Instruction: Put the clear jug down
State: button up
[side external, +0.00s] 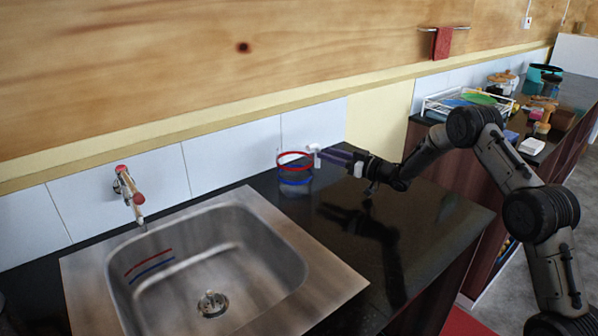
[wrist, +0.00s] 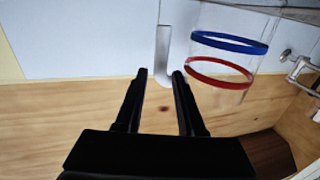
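The clear jug (side external: 294,171) has a red ring at the rim, a blue ring lower down and a white handle (side external: 315,150). It is upright at the back of the black counter (side external: 400,215), near the tiled wall. It appears to rest on the counter, but its base contact is not clear. In the wrist view the jug (wrist: 225,57) looks upside down, right of the fingers. My gripper (wrist: 160,73) has its fingers apart, with the handle (wrist: 163,45) between the tips. A gap shows left of the handle.
A steel sink (side external: 200,262) is set in the counter at left, with a wall tap (side external: 130,195) above it. Bare counter lies between the sink and my arm. A dish rack (side external: 465,102) and other items stand on a second counter at back right.

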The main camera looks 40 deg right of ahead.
aim_at(309, 147)
jog(key=x, duration=0.7)
jog(key=shift+w+a, duration=0.1)
jog(key=shift+w, duration=0.15)
grip_shut()
dwell(1.2)
